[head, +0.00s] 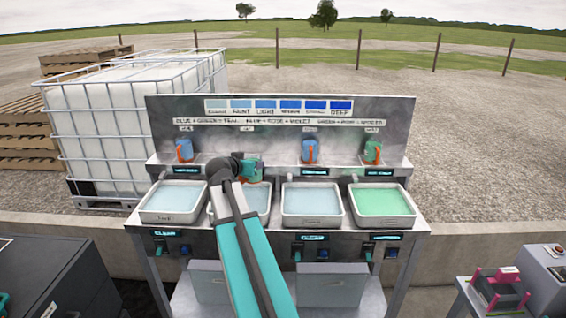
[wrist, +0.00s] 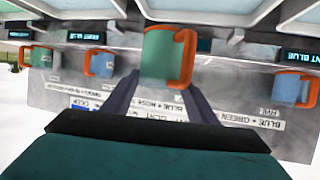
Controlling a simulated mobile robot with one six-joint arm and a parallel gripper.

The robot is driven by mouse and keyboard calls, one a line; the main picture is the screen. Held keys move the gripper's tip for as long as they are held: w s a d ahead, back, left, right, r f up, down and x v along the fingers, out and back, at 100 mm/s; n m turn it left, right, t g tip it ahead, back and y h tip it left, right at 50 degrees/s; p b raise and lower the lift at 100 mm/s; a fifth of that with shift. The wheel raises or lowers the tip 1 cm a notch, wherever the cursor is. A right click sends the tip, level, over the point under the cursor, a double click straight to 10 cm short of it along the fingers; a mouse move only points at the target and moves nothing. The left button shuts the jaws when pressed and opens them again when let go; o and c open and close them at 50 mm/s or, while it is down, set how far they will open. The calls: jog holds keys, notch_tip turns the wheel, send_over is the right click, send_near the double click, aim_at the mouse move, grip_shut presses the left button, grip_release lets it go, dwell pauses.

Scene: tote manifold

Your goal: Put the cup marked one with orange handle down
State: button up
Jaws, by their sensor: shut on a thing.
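My gripper (head: 243,163) is shut on a green cup with an orange handle (wrist: 163,56); its two fingers stand on either side of the cup in the wrist view. The same cup shows in the head view in front of the back panel, over the second tray from the left. I cannot read a mark on it, and I cannot tell whether its base touches anything.
A blue cup (head: 184,151), another blue cup (head: 310,151) and a green cup (head: 372,153), with orange handles, sit along the panel. Trays stand below: left (head: 146,214), second (head: 210,217), third (head: 313,224) and right, green-filled (head: 384,224). A caged tank (head: 110,120) stands left.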

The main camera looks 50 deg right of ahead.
jog(key=w+a+n+t+y, duration=0.25)
jog(key=w+a, duration=0.35)
jog(key=a, duration=0.7)
jog(key=w+a+n+t+y, duration=0.25)
jog(key=w+a, duration=0.25)
jog(key=a, duration=0.9)
jog(key=a+r+n+t+y, duration=0.1)
jog(key=a+n+y, duration=0.2)
jog(key=a, duration=0.8)
jog(key=w+a+r+n+t+y, duration=0.1)
jog(key=a+n+y, duration=0.3)
jog(key=a, duration=0.7)
jog(key=shift+w+a+r+n+t, duration=0.2)
jog(key=shift+w+r+n+t, duration=0.1)
jog(key=shift+r+n+t, duration=0.1)
jog(key=shift+s, duration=0.15)
